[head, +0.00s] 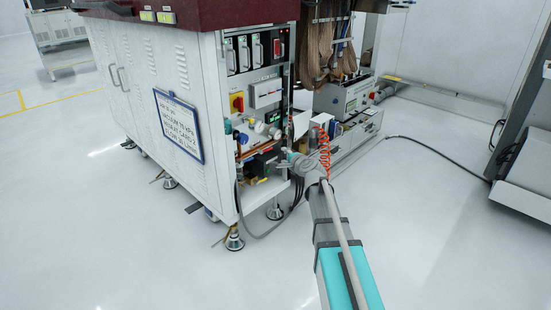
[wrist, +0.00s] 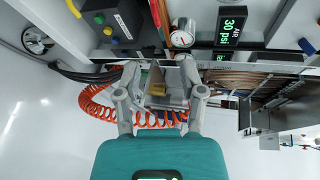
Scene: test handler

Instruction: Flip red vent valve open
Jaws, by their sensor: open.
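My gripper (head: 291,156) is at the open front of the white test handler cabinet (head: 165,115), low beside its gauges and fittings. In the wrist view my gripper (wrist: 159,94) is open, with a finger on each side of a brass-coloured fitting (wrist: 165,104) and a grey block. I cannot tell whether the fingers touch it. A narrow red-orange piece (wrist: 166,14) shows above, left of a round gauge (wrist: 182,34). I cannot tell whether it is the red vent valve. No red valve handle is clear in the head view; my gripper and wrist hide part of that area.
An orange coiled hose (head: 325,149) hangs close to my wrist and loops behind the fingers in the wrist view. A red knob on a yellow plate (head: 237,102) sits higher on the panel.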

